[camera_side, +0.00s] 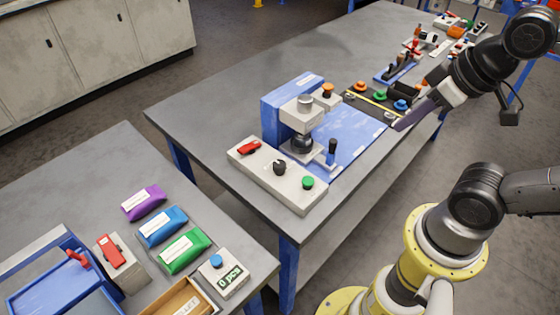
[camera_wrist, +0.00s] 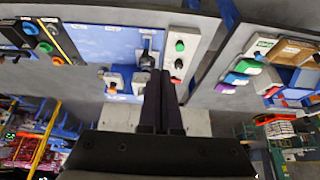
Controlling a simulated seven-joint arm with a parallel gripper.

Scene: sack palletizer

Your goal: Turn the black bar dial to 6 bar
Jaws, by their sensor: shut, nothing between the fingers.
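The black dial (camera_side: 280,167) sits in the middle of the light grey control box (camera_side: 262,180), between a red switch (camera_side: 249,147) and a green button (camera_side: 308,182). A pale mark shows on the dial, but its scale is too small to read. In the wrist view the control box (camera_wrist: 189,32) lies just right of my fingertips, with the green button (camera_wrist: 180,46) on it. My gripper (camera_side: 400,126) is shut and empty, above the right edge of the table and well away from the dial. Its dark fingers (camera_wrist: 158,72) show close together in the wrist view.
A blue press (camera_side: 302,105) with a dark-knobbed lever (camera_side: 332,150) stands right behind the control box. A black panel with coloured buttons (camera_side: 380,97) lies farther back. A separate table holds purple, blue and green sacks (camera_side: 183,250). The table's left part is clear.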

